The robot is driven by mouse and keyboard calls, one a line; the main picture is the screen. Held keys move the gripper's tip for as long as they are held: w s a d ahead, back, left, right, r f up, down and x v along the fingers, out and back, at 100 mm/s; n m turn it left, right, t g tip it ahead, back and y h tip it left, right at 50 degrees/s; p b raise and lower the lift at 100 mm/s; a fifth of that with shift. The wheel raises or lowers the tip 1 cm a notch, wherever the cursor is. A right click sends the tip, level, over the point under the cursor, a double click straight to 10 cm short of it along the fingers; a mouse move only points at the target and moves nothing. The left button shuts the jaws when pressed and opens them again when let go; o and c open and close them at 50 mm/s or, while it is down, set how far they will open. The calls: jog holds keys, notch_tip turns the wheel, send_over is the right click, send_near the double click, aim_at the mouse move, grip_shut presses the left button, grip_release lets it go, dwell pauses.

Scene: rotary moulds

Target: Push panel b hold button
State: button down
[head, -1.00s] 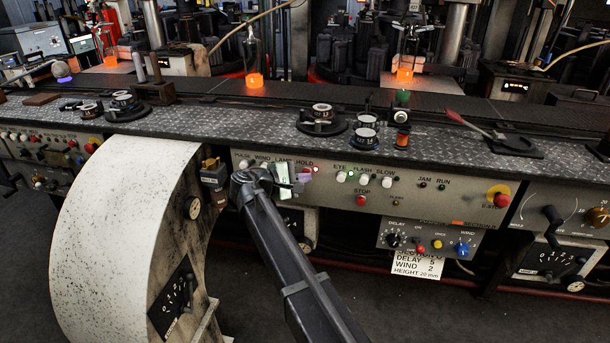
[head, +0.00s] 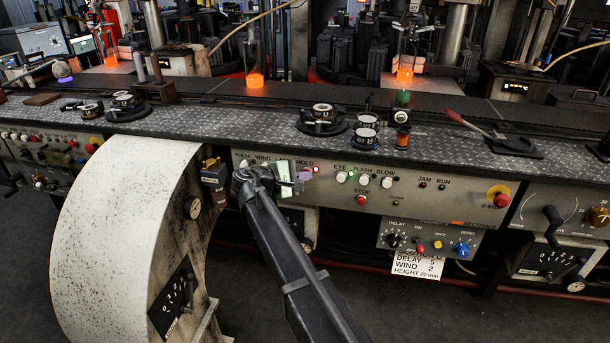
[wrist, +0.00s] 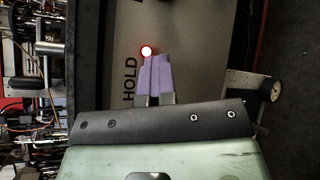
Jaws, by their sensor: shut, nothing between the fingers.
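The panel (head: 410,199) with the HOLD label is the grey sloped front in the middle of the head view. The HOLD label (wrist: 130,82) reads sideways in the wrist view. A lit red lamp (wrist: 146,50) glows just beyond my fingertips, and it also shows in the head view (head: 316,169). My gripper (wrist: 156,57) is shut and empty, with purple fingers side by side beside the HOLD label. In the head view its tips (head: 308,175) are at the panel just left of the lamp. The HOLD button itself is hidden behind the fingers; contact cannot be told.
White EYE (head: 341,176), FLASH (head: 364,178) and SLOW (head: 387,182) buttons sit to the right, with a red STOP button (head: 361,201) below. A yellow-ringed red E-stop (head: 498,195) is farther right. The patterned ledge (head: 250,125) runs above the panel.

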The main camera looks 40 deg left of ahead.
jog(key=shift+w+a, duration=0.1)
jog(key=shift+w, duration=0.05)
jog(key=shift+s, duration=0.2)
jog(key=shift+d, duration=0.2)
jog(key=s+d, duration=0.2)
jog(key=s, duration=0.3)
jog(key=shift+s+d, duration=0.2)
jog(key=shift+s, duration=0.1)
jog(key=shift+f, duration=0.1)
dwell(1.0)
